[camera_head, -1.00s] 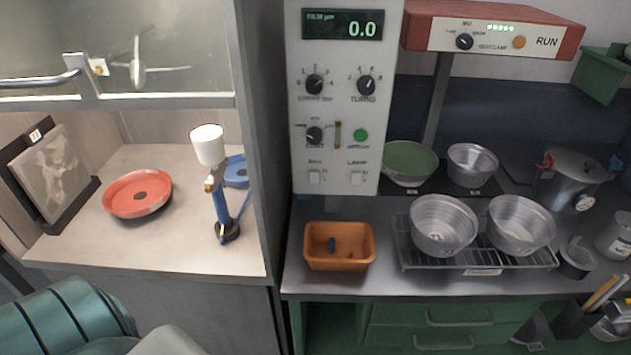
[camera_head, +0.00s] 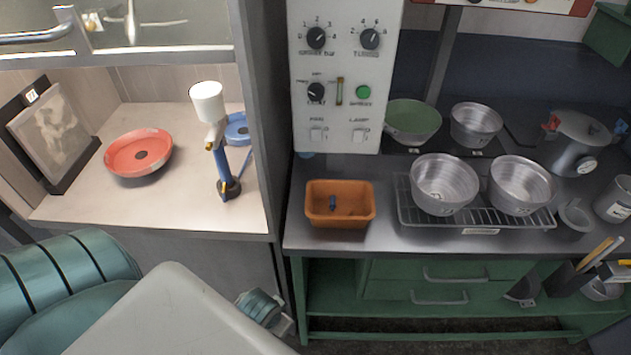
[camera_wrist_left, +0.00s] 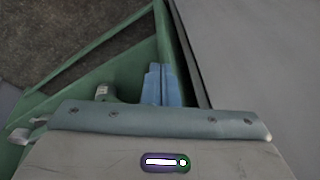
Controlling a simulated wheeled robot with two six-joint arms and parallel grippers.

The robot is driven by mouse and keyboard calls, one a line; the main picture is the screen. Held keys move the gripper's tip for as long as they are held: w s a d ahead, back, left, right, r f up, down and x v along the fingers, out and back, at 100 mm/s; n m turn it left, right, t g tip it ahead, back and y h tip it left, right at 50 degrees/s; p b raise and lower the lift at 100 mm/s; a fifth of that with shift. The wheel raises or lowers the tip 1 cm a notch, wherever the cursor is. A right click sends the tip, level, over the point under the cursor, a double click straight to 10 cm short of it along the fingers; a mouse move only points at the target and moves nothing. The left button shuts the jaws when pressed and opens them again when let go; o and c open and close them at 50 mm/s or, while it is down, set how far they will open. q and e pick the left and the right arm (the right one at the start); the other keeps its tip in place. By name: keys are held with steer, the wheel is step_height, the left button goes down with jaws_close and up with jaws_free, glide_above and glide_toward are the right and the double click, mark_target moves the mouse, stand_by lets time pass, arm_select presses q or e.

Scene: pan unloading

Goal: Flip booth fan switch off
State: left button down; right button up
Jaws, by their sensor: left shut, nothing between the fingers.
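The booth fan switch (camera_head: 318,134) is a small pale rocker under the FAN label, low on the left of the grey control panel (camera_head: 340,75). Its on or off position is too small to tell. A matching lamp switch (camera_head: 360,135) sits to its right. My left arm comes in from the lower left of the head view, below and left of the panel. In the left wrist view my left gripper (camera_wrist_left: 161,85) shows blue fingers together, empty, with green framing and dark floor beyond. It is apart from the switch. My right gripper is not in view.
An orange tray (camera_head: 340,222) stands on the bench below the panel. Metal bowls (camera_head: 444,184) sit on a wire rack to its right. The booth at left holds a red pan (camera_head: 138,152) and a white-topped spray gun (camera_head: 208,102). A grey post divides booth and bench.

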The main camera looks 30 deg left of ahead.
arm_select(q)
steer(key=w+v, duration=0.1)
steer(key=v, duration=1.5)
steer(key=w+d+r+n+t+h, duration=0.1)
steer(key=w+d+r+t+h, duration=0.4)
steer(key=w, duration=0.3)
steer(key=w+d+r+n+t+h, duration=0.1)
steer(key=w+d+r+t+h, duration=0.2)
steer(key=w+d+r+t, duration=0.35)
steer(key=w+a+r+n+t+y, duration=0.5)
steer(key=r+n+t+y, duration=0.15)
steer(key=r+n, duration=0.2)
steer(key=w+a+f+n+g+y, duration=0.1)
steer(key=a+f+n+g+y, duration=0.2)
steer(key=a+n+y, duration=0.5)
steer(key=n+g+y, duration=0.1)
steer(key=n+y, duration=0.2)
steer(key=n, duration=0.3)
steer(key=shift+a+f+n, duration=0.25)
steer(key=shift+a+n, duration=0.05)
steer(key=shift+n, duration=0.05)
steer(key=shift+w, duration=0.15)
